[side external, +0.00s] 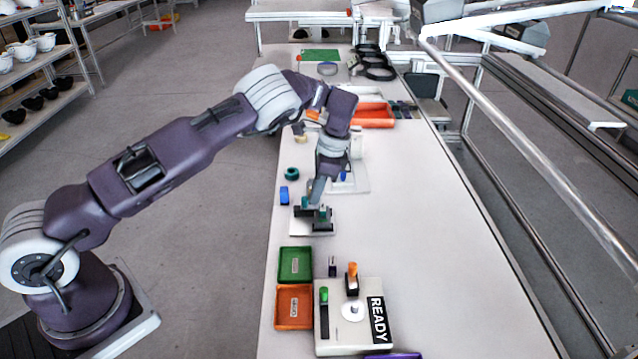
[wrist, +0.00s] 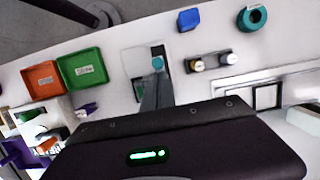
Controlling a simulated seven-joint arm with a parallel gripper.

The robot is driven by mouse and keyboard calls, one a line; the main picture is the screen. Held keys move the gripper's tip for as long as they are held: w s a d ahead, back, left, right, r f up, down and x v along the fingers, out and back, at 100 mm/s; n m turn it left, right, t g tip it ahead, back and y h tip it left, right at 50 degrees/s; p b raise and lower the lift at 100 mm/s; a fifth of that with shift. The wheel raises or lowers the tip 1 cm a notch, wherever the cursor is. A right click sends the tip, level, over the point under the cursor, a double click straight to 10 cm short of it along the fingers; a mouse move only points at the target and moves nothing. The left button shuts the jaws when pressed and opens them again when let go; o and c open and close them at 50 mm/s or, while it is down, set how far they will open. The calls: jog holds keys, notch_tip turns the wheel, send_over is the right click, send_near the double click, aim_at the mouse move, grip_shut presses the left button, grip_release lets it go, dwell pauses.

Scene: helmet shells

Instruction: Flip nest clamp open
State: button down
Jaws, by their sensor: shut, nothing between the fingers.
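A small dark fixture with teal parts (side external: 321,222), which looks like the nest clamp, sits on a white plate near the table's left edge in the side view. In the wrist view my gripper (wrist: 157,80) appears just below the teal knob and covers part of the fixture. I cannot tell whether the fingertips touch it, or how the clamp arm stands.
Green (side external: 296,264) and orange (side external: 294,306) trays and a READY box (side external: 338,335) with upright levers stand in the foreground. A blue block (side external: 284,196) and a teal ring (side external: 291,173) lie near the left edge. The table's right side is clear.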

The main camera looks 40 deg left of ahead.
jog(key=shift+s+a, duration=0.75)
jog(key=v, duration=1)
jog(key=shift+w, duration=0.2)
jog(key=shift+d+r, duration=0.1)
jog(key=shift+d, duration=0.05)
jog(key=s+d+r+n+t+h, duration=0.1)
jog(key=s+r+n+t, duration=0.15)
jog(key=s+r, duration=0.5)
jog(key=s+d+r+n+t+h, duration=0.1)
jog(key=s+r+n+h, duration=0.3)
jog(key=r, duration=0.7)
jog(key=s+d+n+t+y, duration=0.1)
jog(key=s+d+t, duration=0.1)
jog(key=s, duration=1)
jog(key=s+d+f+n+t+y, duration=0.1)
jog(key=s+d+t+y, duration=0.1)
jog(key=s, duration=1)
jog(key=shift+s+d, duration=0.35)
